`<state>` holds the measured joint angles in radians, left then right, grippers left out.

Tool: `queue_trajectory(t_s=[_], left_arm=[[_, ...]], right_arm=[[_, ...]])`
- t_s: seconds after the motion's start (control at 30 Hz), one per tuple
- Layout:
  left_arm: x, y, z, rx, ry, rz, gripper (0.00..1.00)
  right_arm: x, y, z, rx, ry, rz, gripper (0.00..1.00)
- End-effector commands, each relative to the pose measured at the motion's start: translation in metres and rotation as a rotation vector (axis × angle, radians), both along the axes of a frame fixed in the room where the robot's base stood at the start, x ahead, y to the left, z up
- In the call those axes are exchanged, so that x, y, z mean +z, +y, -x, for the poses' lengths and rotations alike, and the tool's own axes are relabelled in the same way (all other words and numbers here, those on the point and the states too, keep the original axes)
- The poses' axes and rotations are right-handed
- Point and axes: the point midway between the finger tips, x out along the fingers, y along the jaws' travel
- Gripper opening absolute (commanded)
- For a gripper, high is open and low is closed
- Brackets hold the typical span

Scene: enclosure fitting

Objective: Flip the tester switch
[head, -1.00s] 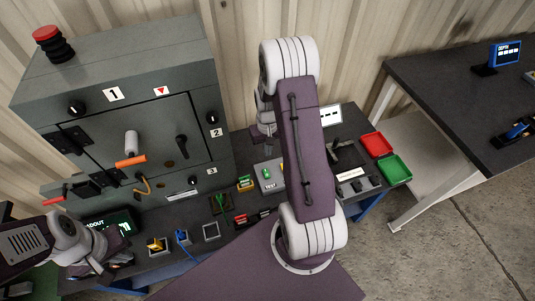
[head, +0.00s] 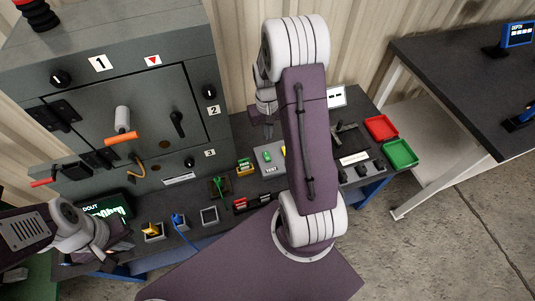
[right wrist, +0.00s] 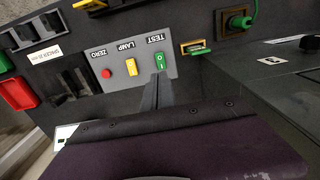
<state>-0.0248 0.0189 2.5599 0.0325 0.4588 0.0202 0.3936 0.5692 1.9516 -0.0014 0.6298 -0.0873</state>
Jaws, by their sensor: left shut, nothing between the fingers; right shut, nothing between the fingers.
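The tester is a grey box (head: 272,169) on the bench, partly hidden by my right arm in the head view. The switch also shows in the head view (head: 267,156). My right gripper (right wrist: 158,80) is shut and empty, its tips close to the switch; I cannot tell whether they touch. My left gripper (head: 112,244) is shut and empty at the lower left, near the readout.
A grey cabinet (head: 90,80) with knobs and an orange-handled lever stands at the left. A red tray (head: 381,127) and a green tray (head: 400,153) lie at the bench's right. Several small sockets and connectors line the front. A second table (head: 450,80) stands at the right.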

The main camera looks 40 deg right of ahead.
Motion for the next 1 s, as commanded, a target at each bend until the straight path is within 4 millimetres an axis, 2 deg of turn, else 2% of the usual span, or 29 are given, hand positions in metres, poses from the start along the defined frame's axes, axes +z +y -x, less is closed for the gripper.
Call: queue_trajectory(t_s=[0.3,0.37,0.77,1.0], left_arm=[[-0.011,0.000,0.000,0.000,0.000,0.000,0.00],[-0.008,0.000,0.000,0.000,0.000,0.000,0.00],[0.000,0.000,0.000,0.000,0.000,0.000,0.00],[-0.001,0.000,0.000,0.000,0.000,0.000,0.00]], right_arm=[[-0.067,0.001,0.002,0.000,0.005,-0.003,0.00],[-0.061,0.000,0.000,0.000,0.000,0.000,0.00],[-0.056,-0.004,-0.013,0.000,0.000,0.000,0.00],[-0.056,-0.004,-0.014,0.000,0.001,0.000,0.00]])
